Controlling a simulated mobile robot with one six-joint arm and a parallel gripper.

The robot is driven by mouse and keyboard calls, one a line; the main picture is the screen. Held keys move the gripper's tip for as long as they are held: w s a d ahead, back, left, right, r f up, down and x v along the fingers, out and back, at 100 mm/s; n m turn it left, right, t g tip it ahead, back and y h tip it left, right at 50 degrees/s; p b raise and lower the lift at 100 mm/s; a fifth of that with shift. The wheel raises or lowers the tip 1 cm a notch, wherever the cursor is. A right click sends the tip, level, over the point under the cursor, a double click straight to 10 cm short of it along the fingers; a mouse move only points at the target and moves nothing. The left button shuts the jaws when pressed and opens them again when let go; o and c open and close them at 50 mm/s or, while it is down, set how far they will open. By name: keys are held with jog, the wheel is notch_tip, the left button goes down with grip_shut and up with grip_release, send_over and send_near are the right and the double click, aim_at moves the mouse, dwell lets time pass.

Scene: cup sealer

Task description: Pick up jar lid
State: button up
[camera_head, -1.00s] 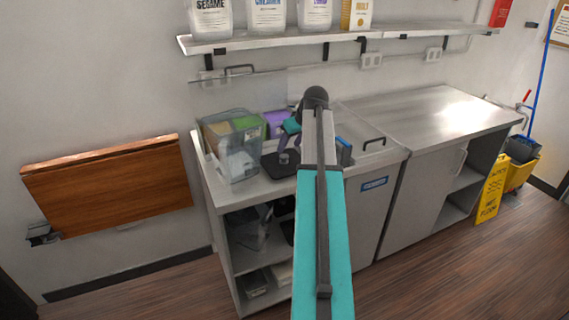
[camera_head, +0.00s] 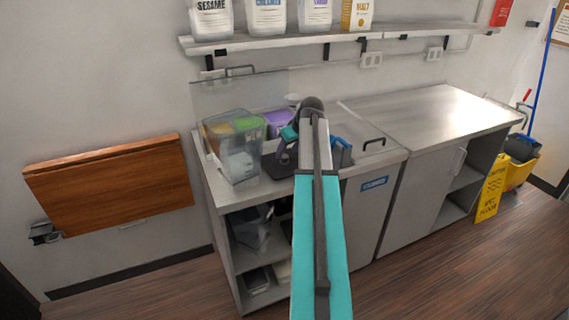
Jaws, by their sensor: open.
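I cannot single out a jar lid for certain. A small pale round thing (camera_head: 292,98) shows at the back of the counter, just left of my arm's elbow, too small to identify. A purple-topped container (camera_head: 280,121) stands behind my wrist. My gripper (camera_head: 283,158) is small and dark, low over the counter just left of my arm, to the right of the clear bin. It is open and nothing shows in it. My teal arm hides part of the counter behind it.
A clear bin (camera_head: 232,165) with coloured contents stands at the counter's left end. Blue items (camera_head: 342,152) stand right of my arm. The steel counter (camera_head: 430,115) on the right is clear. A shelf (camera_head: 260,41) with containers hangs above.

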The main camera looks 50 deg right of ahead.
aim_at(284, 156)
jog(key=shift+p+x, duration=0.55)
jog(key=shift+x, duration=1.05)
jog(key=shift+c, duration=0.2)
grip_shut()
